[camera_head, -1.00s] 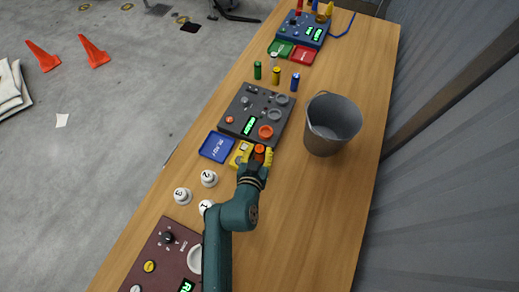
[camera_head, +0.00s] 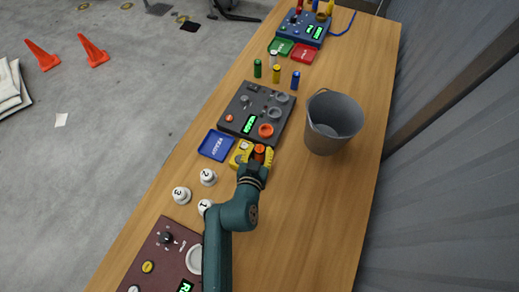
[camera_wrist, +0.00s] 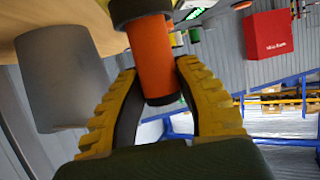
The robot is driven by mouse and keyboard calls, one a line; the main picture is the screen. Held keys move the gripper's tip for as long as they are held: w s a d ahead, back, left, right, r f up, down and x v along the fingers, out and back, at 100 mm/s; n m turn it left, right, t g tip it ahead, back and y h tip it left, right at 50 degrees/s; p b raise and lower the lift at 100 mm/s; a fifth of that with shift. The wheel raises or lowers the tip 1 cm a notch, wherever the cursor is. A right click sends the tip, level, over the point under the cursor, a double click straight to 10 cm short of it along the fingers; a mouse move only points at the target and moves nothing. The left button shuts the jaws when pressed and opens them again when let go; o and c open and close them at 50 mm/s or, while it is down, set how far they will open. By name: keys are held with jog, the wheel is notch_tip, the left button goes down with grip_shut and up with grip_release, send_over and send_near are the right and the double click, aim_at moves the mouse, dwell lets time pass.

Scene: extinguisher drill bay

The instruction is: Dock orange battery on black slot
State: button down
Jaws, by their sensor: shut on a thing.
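The orange battery (camera_head: 259,149) is a cylinder with dark ends, held between the yellow fingers of my gripper (camera_head: 259,156). In the wrist view the battery (camera_wrist: 154,55) stands between both fingers of my gripper (camera_wrist: 157,72), and a wide dark disc (camera_wrist: 140,10) shows at its upper end in the picture. I cannot tell whether that disc belongs to the battery. The dark grey console (camera_head: 245,103) lies just beyond my gripper and carries several round sockets, including an orange-ringed one (camera_head: 266,131) and grey ones (camera_head: 280,98). I cannot make out which is the black slot.
A grey bucket (camera_head: 333,125) stands right of the console. Green (camera_head: 257,68), yellow (camera_head: 276,74) and blue (camera_head: 295,80) cylinders stand beyond the console. The table's right front is clear.

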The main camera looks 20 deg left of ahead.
aim_at(258, 155)
jog(key=c, duration=1.1)
grip_release()
jog(key=shift+p+v, duration=0.8)
jog(key=shift+v, duration=0.7)
jog(key=p+v, duration=0.1)
jog(key=v, duration=0.7)
jog(key=shift+f+p, duration=0.1)
jog(key=shift+p, duration=0.3)
